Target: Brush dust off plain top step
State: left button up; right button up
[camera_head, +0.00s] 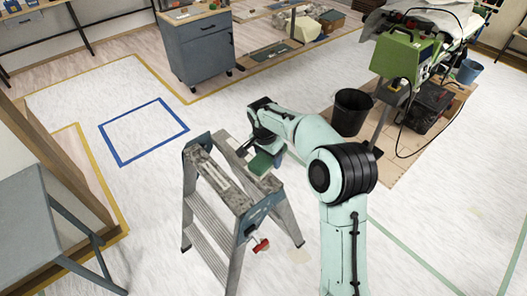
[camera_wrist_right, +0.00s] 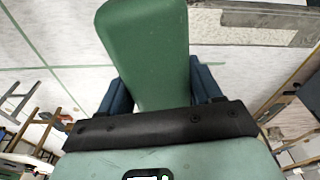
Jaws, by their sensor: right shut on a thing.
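A grey metal stepladder (camera_head: 208,218) stands on the floor in the middle of the head view. Its speckled grey top (camera_head: 225,188) has a worn, mottled look; I cannot tell dust from wear. My right gripper (camera_head: 268,151) is shut on a green brush (camera_head: 262,164) at the far right edge of the ladder top. In the wrist view the smooth green brush (camera_wrist_right: 145,50) sits between my two dark blue fingers, and part of the grey ladder top (camera_wrist_right: 262,28) lies to its right. I cannot tell whether the brush touches the top. My left gripper is not in view.
A red-handled item (camera_head: 261,245) hangs at the ladder's near side. A black bucket (camera_head: 350,111) and a green machine (camera_head: 405,52) stand to the right. A grey table (camera_head: 35,225) is at the left. The blue-taped floor square (camera_head: 144,131) is clear.

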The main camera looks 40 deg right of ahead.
jog(key=shift+s+r, duration=0.15)
jog(key=shift+s, duration=0.35)
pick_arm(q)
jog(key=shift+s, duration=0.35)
pick_arm(e)
jog(key=shift+w, duration=0.1)
jog(key=shift+w+f, duration=0.1)
jog(key=shift+f, duration=0.55)
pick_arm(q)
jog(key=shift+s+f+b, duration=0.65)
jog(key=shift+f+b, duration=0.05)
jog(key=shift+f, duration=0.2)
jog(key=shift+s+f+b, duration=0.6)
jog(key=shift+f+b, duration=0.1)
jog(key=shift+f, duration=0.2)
pick_arm(e)
jog(key=shift+f, duration=2.7)
